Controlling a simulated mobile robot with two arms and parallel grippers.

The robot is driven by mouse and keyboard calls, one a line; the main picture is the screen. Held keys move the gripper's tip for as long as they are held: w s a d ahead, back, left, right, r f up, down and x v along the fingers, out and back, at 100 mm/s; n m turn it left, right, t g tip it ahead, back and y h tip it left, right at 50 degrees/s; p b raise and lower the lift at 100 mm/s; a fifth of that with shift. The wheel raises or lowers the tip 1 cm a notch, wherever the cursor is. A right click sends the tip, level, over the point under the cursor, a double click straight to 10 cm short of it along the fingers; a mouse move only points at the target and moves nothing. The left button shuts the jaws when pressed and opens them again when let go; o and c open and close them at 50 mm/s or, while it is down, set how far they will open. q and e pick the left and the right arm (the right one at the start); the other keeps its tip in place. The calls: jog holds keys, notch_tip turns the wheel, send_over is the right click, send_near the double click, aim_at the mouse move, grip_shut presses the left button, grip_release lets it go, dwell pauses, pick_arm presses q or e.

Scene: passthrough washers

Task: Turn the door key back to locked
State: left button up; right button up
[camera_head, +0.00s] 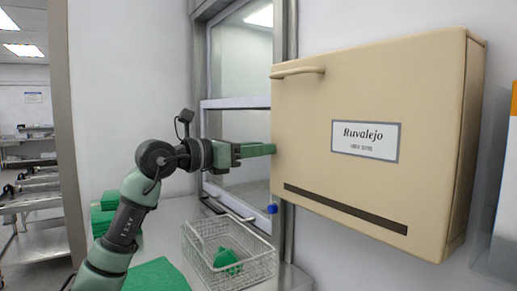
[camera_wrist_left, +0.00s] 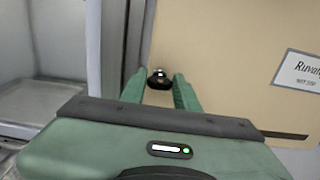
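The beige cabinet (camera_head: 318,126) labelled Ruvalejo is on the wall at the right in the head view, its front closed. It also fills the right of the left wrist view (camera_wrist_left: 225,60). My left gripper (camera_head: 272,149) reaches to the cabinet's left edge. In the left wrist view its two green fingers (camera_wrist_left: 159,82) are apart, with beige surface showing between them. A small dark and silver fitting (camera_wrist_left: 158,77), seemingly the key or its lock, sits between and just beyond the fingertips. I cannot tell its turn angle or any contact. My right gripper is not in view.
A blue tag (camera_head: 272,209) hangs below my left fingers. A wire basket (camera_head: 228,266) with a green cloth (camera_head: 227,260) stands on the counter below. More green cloths (camera_head: 155,276) lie left of it. A framed glass window (camera_head: 238,62) stands behind my gripper.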

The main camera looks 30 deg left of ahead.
pick_arm(q)
grip_shut()
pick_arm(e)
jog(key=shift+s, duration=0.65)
pick_arm(q)
jog(key=shift+m, duration=0.3)
jog(key=shift+s+d+f+m+b, duration=0.1)
jog(key=shift+m+b, duration=0.2)
jog(key=shift+m, duration=4)
jog(key=shift+d+f+m+b, duration=0.1)
jog(key=shift+m+b, duration=0.15)
jog(key=shift+m, duration=4.05)
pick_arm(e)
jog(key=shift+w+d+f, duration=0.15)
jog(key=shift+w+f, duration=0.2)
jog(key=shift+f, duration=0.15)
